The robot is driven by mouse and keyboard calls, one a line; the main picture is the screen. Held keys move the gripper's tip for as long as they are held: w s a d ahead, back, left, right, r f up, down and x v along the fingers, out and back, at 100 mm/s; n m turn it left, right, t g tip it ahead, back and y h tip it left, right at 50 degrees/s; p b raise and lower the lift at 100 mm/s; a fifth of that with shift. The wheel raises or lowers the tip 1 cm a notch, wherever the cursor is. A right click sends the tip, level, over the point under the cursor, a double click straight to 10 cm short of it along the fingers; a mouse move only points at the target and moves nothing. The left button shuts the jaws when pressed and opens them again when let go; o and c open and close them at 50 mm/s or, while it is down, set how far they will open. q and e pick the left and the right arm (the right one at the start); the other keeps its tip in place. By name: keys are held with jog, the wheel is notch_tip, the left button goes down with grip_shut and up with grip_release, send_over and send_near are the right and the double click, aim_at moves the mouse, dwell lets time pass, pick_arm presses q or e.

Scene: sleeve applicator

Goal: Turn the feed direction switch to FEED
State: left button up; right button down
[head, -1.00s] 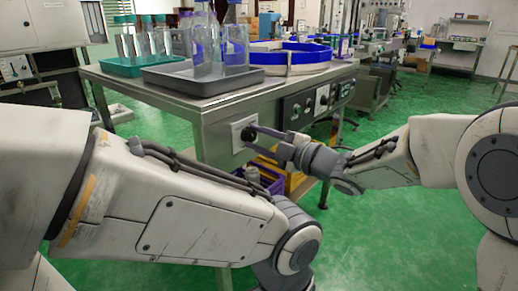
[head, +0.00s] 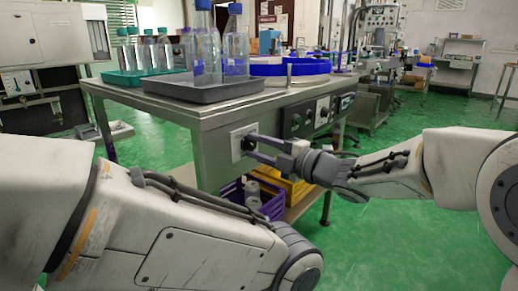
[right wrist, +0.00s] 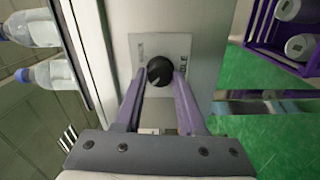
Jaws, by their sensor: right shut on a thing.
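The feed direction switch is a black round knob (head: 249,143) on a pale square plate (head: 237,150) on the end face of the steel table. In the right wrist view the knob (right wrist: 160,72) sits between the purple fingertips of my right gripper (right wrist: 159,80), which is shut on it. In the head view my right gripper (head: 261,150) reaches the knob from the right. My left gripper is out of view; only its arm shows.
The steel table (head: 205,121) carries a grey tray (head: 190,93) of bottles, a teal tray (head: 118,77) and a blue-rimmed ring (head: 285,68). A control panel (head: 318,113) is on its side. A purple crate (head: 272,206) and a yellow crate (head: 296,190) stand below.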

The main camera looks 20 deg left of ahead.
jog(key=shift+s+a, duration=0.1)
jog(key=shift+s, duration=0.05)
jog(key=c, duration=0.5)
grip_release()
jog(key=shift+d, duration=0.25)
jog(key=p+v, duration=0.3)
jog(key=v, duration=0.7)
